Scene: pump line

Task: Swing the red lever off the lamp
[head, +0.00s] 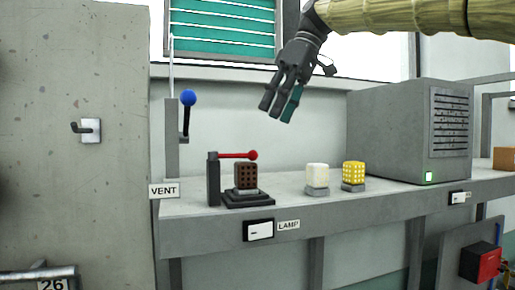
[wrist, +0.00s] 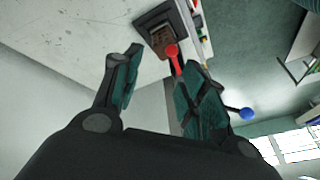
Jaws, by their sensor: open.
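The red lever (head: 238,155) is a thin red bar with a ball end. It lies level across the top of the lamp (head: 246,176), a dark brown caged block on a black base. The bar pivots on a black post (head: 213,180) at the left. My gripper (head: 278,112) hangs above and to the right of the lever, apart from it, open and empty. In the wrist view the red ball (wrist: 172,50) and the lamp (wrist: 163,38) show beyond and between the open fingers (wrist: 155,85).
A blue-knobbed lever (head: 188,98) stands upright by the VENT label, left of the lamp. A white lamp (head: 317,177) and a yellow lamp (head: 353,174) stand on the shelf (head: 280,207) to the right, before a large grey box (head: 390,130). A switch (head: 259,230) sits on the shelf's front edge.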

